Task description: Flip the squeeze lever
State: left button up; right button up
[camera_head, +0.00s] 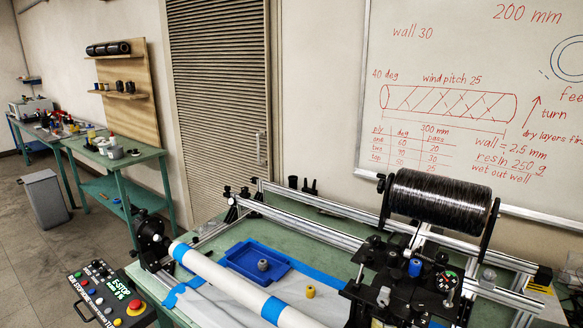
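The squeeze lever is not clearly identifiable. A small grey lever-like piece (452,291) stands on the right side of the black winding carriage (400,285), below a small round dial (447,279) with red and green marks. It looks roughly upright, but its exact position is too small to tell. A large spool of black tow (437,203) sits above the carriage, and a blue roller (415,267) is on it. Neither of my grippers is in view.
A white tube (222,277) with blue bands lies across the green table. Aluminium rails (335,233) run behind. A control panel with a red E-stop (134,308) is lower left.

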aim_at(363, 260)
jog(key=k+l+u, duration=0.1)
jog(key=l+u, duration=0.3)
jog(key=k+l+u, duration=0.2)
jog(key=u, duration=0.2)
jog(key=k+l+u, duration=0.2)
jog(key=u, duration=0.25)
jog(key=l, duration=0.1)
